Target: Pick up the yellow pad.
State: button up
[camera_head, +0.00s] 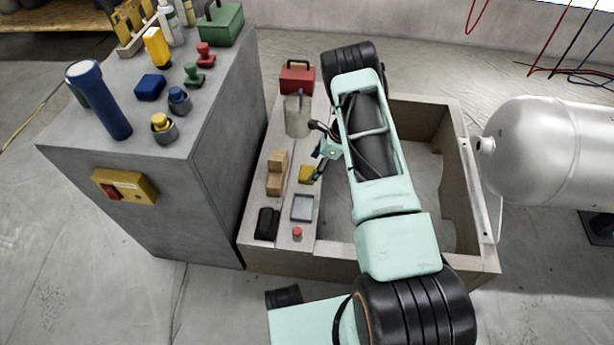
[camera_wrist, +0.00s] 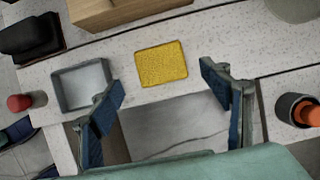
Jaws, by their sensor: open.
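The yellow pad (camera_wrist: 162,63) is a flat, speckled square lying on a pale ledge. In the head view the pad (camera_head: 306,174) sits on the ledge at the left of the wooden frame, partly hidden by my gripper. My gripper (camera_head: 323,168) hangs beside the pad, just to its right. In the wrist view my gripper (camera_wrist: 165,100) is open and empty, its two blue-padded fingers apart. The pad lies beyond the fingertips, roughly in line with the gap between them, and I see no contact.
A grey tray (camera_wrist: 82,84) lies left of the pad, close to one finger. Wooden blocks (camera_head: 275,172), a grey pitcher (camera_head: 297,115), a red toolbox (camera_head: 297,77), a black object (camera_head: 267,223) and a red-topped item (camera_head: 297,233) also stand on the ledge. A grey cabinet (camera_head: 215,150) rises at left.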

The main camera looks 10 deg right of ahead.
aim_at(307, 173)
jog(key=b+x, duration=0.1)
jog(key=x, duration=0.3)
jog(key=shift+w+a, duration=0.15)
jog(key=c, duration=1.2)
jog(key=shift+c, duration=0.2)
jog(key=shift+r, duration=0.1)
